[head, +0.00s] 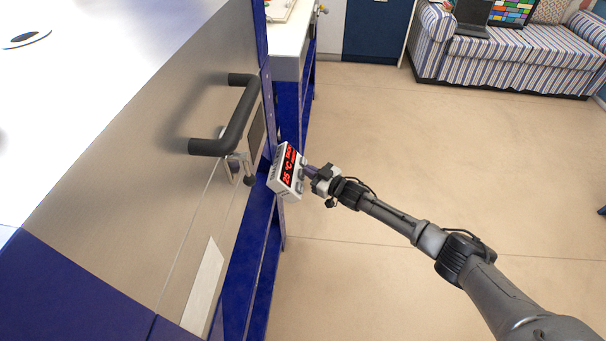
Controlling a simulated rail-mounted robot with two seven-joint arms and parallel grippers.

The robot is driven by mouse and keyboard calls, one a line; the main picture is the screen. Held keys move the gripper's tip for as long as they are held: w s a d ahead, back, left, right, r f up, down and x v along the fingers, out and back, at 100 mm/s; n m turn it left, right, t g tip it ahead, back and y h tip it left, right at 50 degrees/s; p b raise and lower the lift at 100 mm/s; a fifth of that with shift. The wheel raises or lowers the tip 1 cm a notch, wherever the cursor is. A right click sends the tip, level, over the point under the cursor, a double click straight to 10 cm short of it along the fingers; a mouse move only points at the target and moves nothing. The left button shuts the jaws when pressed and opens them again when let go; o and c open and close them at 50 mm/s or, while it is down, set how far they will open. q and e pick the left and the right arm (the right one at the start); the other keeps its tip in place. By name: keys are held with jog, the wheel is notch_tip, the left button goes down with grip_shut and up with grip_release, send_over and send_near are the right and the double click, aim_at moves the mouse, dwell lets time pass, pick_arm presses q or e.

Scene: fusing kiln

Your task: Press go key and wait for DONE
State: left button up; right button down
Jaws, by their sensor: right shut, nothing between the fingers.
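The kiln controller (274,179) is a small white box with a black display and red text, mounted at the right edge of the kiln front. Its display (289,168) reads about 25 °C; a smaller second line is too small to read surely. Grey keys (301,186) sit along the right side of its face; I cannot tell which is the go key. My right gripper (309,170) is shut and empty, with its tips at the key side of the controller. I cannot tell whether they touch a key. My left gripper is out of view.
The kiln door (130,150) is steel with a black bar handle (238,118) and a latch (240,168) left of the controller. A white-topped blue bench (290,45) stands behind. A striped sofa (520,55) is at the back right. The floor (440,130) is clear.

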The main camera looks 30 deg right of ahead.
jog(key=shift+w+a+f, duration=0.1)
jog(key=shift+a+f, duration=0.05)
jog(key=shift+f, duration=0.1)
dwell(0.5)
jog(key=shift+r, duration=0.1)
jog(key=shift+s+d+r+p, duration=0.45)
jog(key=shift+d+r+p, duration=0.05)
jog(key=shift+p, duration=0.25)
jog(key=s+d+r+p, duration=0.1)
jog(key=p, duration=0.1)
jog(key=s+d+r+p, duration=0.1)
jog(key=d+r+p, duration=0.1)
jog(key=shift+s, duration=0.25)
